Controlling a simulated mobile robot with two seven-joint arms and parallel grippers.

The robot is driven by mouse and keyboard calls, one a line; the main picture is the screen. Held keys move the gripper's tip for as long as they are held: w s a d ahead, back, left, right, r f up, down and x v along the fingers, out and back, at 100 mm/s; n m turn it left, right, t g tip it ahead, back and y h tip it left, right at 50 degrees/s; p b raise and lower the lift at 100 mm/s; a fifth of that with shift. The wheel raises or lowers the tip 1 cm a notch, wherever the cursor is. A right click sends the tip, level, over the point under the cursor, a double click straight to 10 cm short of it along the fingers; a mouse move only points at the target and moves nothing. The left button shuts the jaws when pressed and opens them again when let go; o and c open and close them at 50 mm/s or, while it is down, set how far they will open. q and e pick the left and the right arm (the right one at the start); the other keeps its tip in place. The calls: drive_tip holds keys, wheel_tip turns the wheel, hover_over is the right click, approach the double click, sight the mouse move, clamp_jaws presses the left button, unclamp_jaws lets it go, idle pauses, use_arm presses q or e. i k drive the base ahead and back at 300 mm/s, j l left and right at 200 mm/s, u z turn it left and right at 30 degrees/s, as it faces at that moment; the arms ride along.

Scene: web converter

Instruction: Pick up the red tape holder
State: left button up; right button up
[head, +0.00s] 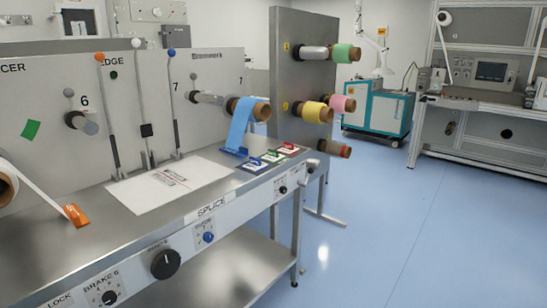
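A small red holder (289,149) with a pale label lies flat near the right end of the metal bench top. It is the farthest right in a short row, beside a green one (271,156) and a dark blue one (252,165). The red holder looks clear of anything on top of it, though its details are too small to make out. Neither of my grippers shows in the head view.
The metal bench (150,215) has knobs along its front. A blue tape strip (241,122) hangs from a roll behind the holders. Upright levers stand behind a white sheet (170,184). A tall grey panel (302,75) holds coloured rolls. Blue floor (400,230) at right is clear.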

sight(288, 148)
drive_tip(key=i+u, duration=0.1)
drive_tip(key=u, duration=0.3)
drive_tip(key=l+u, duration=0.2)
drive_tip(key=u, duration=0.25)
drive_tip(key=i+l+u, duration=0.15)
drive_tip(key=u, duration=0.25)
drive_tip(key=i+l+u, duration=0.1)
drive_tip(key=l+u, duration=0.15)
drive_tip(key=l, duration=0.15)
drive_tip(key=i+l+u, duration=0.1)
drive_tip(key=l+u, duration=0.2)
drive_tip(key=l, duration=0.15)
drive_tip(key=l+u, duration=0.25)
drive_tip(key=l, duration=0.65)
drive_tip(key=l+u, duration=0.1)
drive_tip(key=l, duration=2.15)
drive_tip(key=i, duration=0.05)
